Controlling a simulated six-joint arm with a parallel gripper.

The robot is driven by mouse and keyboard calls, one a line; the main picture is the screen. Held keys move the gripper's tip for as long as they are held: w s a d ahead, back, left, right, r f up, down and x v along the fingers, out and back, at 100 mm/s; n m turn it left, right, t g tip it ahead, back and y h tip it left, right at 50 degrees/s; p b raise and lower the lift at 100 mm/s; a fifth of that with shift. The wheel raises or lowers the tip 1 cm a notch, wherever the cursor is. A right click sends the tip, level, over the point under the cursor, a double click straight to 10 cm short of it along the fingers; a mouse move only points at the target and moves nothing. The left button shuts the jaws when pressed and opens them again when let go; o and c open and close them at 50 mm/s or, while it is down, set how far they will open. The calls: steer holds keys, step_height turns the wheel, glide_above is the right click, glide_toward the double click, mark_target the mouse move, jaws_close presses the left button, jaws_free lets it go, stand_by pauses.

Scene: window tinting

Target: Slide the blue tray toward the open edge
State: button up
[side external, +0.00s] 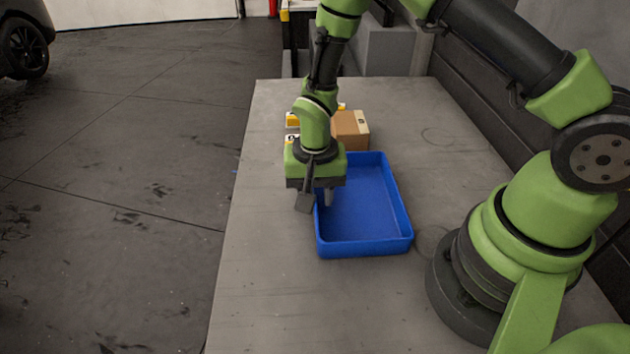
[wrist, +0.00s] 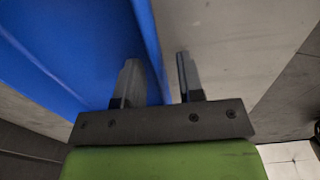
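The blue tray (side external: 365,205) is an empty, shallow, open box on the grey table. My gripper (side external: 316,203) is at the tray's left wall, pointing down. One finger is inside the tray and the other is outside it, on the left. In the wrist view, the blue tray (wrist: 65,50) fills the left side, and its wall runs between the two fingers of my gripper (wrist: 158,78). The fingers are apart, with a visible gap between the wall and the outer finger. I cannot tell whether the inner finger touches the wall.
The grey table (side external: 270,300) has bare room in front of the tray and a strip along its left edge. A cardboard box (side external: 350,131) stands just behind the tray. Yellow-and-white items (side external: 293,120) lie beside it, partly hidden by my arm. Open floor (side external: 120,200) lies left of the table.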

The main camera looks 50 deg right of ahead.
steer(key=shift+c, duration=0.2)
jaws_close()
steer(key=shift+w+a, duration=3.55)
steer(key=shift+o, duration=0.2)
jaws_free()
